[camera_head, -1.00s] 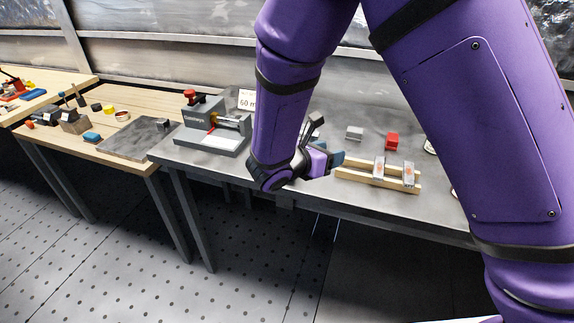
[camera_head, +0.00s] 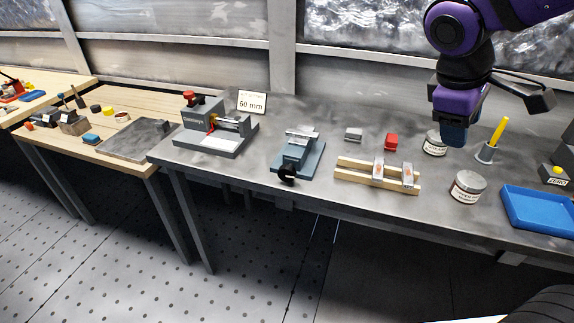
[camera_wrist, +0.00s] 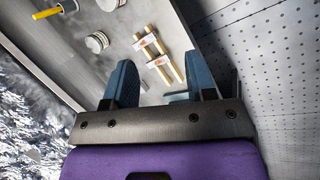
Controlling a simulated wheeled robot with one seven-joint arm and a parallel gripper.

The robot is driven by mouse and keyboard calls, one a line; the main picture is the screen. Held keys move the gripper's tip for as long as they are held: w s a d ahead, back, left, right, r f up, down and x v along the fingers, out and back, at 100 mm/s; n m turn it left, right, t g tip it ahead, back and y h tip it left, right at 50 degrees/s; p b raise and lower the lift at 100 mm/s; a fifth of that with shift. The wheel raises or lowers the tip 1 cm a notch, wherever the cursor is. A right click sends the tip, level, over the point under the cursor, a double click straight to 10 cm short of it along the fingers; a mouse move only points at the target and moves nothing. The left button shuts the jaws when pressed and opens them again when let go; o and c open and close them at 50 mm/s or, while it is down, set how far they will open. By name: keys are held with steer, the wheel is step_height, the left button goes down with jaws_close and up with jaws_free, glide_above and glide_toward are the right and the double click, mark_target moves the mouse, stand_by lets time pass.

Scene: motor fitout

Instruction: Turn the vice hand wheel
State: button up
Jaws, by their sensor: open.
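The vice (camera_head: 301,152) is a blue-grey block on a flat base, standing on the grey metal bench. Its black hand wheel (camera_head: 287,173) faces the front edge of the bench. My gripper (camera_head: 453,140) is well to the right of the vice, above the bench near the tins, pointing down. In the wrist view my gripper (camera_wrist: 163,80) shows two blue fingers spread apart with nothing held between them. I cannot make out the hand wheel in the wrist view.
Wooden rails (camera_head: 350,177) with two metal blocks lie right of the vice. A tin (camera_head: 467,187), a pen cup (camera_head: 487,152) and a blue tray (camera_head: 540,210) stand further right. A measuring device (camera_head: 215,140) and a 60 mm sign (camera_head: 252,102) are to the left.

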steer(key=s+a+r+m+t+y, duration=0.1)
steer(key=s+r+m+t+y, duration=0.1)
steer(key=s+r+m+y, duration=0.25)
steer(key=n+g, duration=0.3)
steer(key=n, duration=0.7)
glide_above(287, 166)
step_height(287, 166, down, 22)
step_height(287, 166, down, 10)
steer(key=shift+f, duration=0.15)
steer(key=shift+c, duration=0.2)
steer(key=c, duration=0.9)
